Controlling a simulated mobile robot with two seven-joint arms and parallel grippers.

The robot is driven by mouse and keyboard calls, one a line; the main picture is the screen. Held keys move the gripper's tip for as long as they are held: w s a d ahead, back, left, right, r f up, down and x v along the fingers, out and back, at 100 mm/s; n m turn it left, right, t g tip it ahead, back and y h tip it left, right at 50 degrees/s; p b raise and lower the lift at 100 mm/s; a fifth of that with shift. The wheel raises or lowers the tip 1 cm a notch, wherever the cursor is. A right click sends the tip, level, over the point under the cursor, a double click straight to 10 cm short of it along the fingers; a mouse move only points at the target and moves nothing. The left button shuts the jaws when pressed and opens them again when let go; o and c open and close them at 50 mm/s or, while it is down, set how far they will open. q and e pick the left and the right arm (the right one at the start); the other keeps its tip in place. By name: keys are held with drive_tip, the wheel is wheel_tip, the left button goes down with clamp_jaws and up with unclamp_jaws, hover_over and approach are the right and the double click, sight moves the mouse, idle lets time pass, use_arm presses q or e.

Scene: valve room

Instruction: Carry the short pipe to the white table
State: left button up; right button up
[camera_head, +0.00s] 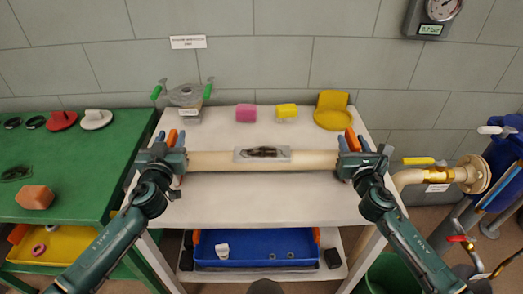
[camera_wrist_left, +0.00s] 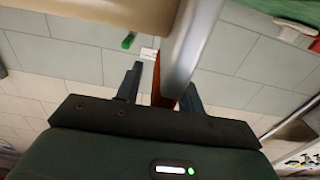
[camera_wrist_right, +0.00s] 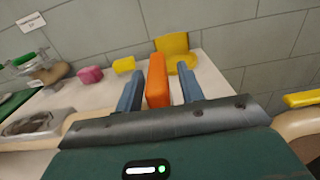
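The short pipe (camera_head: 215,161), cream with a grey patch (camera_head: 262,155) at its middle, lies level across the view over the white table (camera_head: 260,205). I cannot tell whether it touches the top. My left gripper (camera_head: 171,140) is at its left end and my right gripper (camera_head: 353,142) at its right end. In the right wrist view an orange bar (camera_wrist_right: 157,80) stands between my right fingers, with gaps beside it. In the left wrist view another orange bar (camera_wrist_left: 158,85) shows between my spread left fingers, partly hidden by a grey piece.
A green table (camera_head: 75,170) with red and white parts stands at the left. A valve with green handles (camera_head: 186,97), a pink block (camera_head: 246,113), a yellow block (camera_head: 286,111) and a yellow part (camera_head: 332,112) sit behind the pipe. A fixed pipe (camera_head: 445,176) is at the right.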

drive_tip(key=shift+s, duration=0.1)
use_arm(q)
drive_tip(key=s, duration=1.1)
drive_tip(key=shift+s+d, duration=0.15)
drive_tip(key=shift+s, duration=0.1)
use_arm(e)
drive_tip(key=s, duration=1.1)
drive_tip(key=shift+s+d, duration=0.15)
drive_tip(key=shift+s, duration=0.25)
